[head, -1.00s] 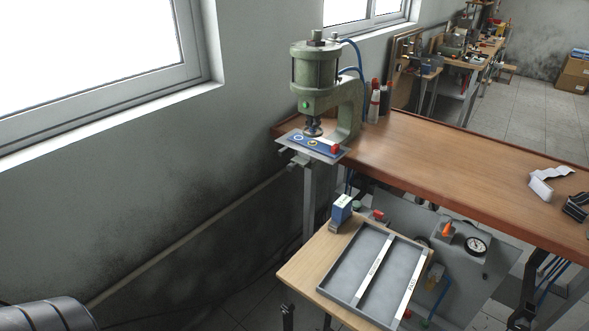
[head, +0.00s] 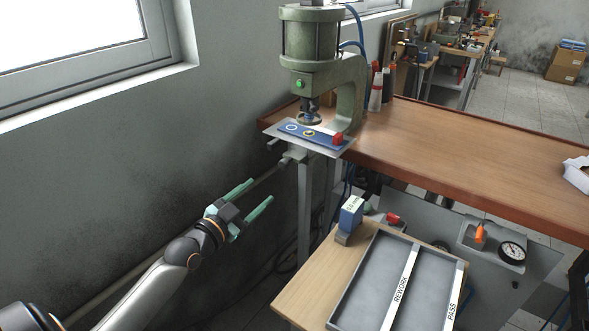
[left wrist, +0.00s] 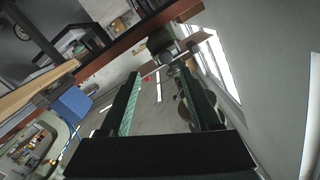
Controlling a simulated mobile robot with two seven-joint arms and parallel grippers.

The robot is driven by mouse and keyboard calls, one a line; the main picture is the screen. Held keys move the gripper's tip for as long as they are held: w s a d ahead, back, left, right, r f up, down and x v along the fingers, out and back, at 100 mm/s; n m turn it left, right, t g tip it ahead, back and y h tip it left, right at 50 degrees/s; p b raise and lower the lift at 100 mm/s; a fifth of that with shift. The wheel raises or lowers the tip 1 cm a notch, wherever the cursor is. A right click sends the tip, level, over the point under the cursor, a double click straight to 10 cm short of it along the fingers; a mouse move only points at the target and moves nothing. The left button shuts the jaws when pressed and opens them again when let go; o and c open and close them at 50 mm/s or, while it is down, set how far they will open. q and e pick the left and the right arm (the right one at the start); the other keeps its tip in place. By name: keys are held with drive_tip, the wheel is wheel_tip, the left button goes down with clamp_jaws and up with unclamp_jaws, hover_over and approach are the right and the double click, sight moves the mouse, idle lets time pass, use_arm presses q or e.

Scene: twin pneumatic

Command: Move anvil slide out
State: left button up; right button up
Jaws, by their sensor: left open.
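The anvil slide (head: 312,134) is a blue strip with ring marks and a red knob (head: 337,139) at its right end. It lies on a pale plate (head: 275,131) under the green pneumatic press (head: 309,48) at the left end of the workbench. My left gripper (head: 261,190) is open and empty, in the air left of and below the slide, apart from it. Its two green fingers also show spread in the left wrist view (left wrist: 160,80), where the view is tilted and the slide is hard to make out. My right gripper is out of view.
The wooden workbench (head: 470,165) runs to the right. A lower side table (head: 310,275) holds a blue-and-grey box (head: 348,219) and a grey tray with REWORK (head: 400,287) and PASS labels. A gauge (head: 512,251) sits beneath the bench. The wall is close on the left.

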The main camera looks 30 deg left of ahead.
sight(281, 166)
use_arm(q)
drive_tip(key=w, duration=0.7)
drive_tip(key=w+r, duration=0.1)
drive_tip(key=w, duration=0.3)
drive_tip(key=shift+a, duration=0.2)
drive_tip(key=shift+w+b, duration=0.3)
drive_tip(key=shift+w, duration=0.45)
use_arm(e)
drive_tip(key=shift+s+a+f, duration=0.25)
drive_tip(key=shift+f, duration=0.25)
use_arm(q)
drive_tip(key=c, duration=1)
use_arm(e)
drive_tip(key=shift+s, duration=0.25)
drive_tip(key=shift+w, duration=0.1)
